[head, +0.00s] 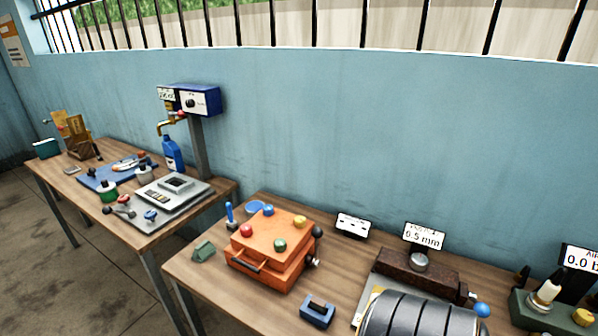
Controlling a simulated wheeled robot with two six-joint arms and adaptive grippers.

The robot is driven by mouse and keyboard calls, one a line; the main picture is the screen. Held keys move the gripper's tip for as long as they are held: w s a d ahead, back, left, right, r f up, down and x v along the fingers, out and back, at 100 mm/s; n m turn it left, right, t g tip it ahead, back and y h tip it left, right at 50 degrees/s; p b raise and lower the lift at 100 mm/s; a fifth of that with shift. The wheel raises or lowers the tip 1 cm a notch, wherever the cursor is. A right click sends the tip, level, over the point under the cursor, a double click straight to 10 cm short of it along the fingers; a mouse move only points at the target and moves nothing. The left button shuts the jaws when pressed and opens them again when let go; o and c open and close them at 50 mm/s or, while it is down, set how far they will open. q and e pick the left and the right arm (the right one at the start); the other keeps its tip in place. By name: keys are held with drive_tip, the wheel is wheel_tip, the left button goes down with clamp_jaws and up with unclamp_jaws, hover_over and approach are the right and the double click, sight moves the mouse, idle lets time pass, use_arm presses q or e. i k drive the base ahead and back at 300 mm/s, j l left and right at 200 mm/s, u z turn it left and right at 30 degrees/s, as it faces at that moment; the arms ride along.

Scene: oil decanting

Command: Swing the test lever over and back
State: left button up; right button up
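No lever here is marked clearly enough to tell which is the test lever. A lever with a blue ball knob (482,310) shows at the lower right, beside a dark brown block device (420,268). A small upright blue handle (229,213) stands at the left of an orange box (270,247) with several coloured knobs on top.
A sign reading about 6.5 mm (423,237) stands behind the brown device. A blue clamp-like part (317,311) lies near the front. A green base with a white nozzle (545,295) is at right. The left table (215,199) holds a scale (172,198) and blue bottle (172,153).

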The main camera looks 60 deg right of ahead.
sight(316, 233)
drive_tip(key=z, duration=1.9)
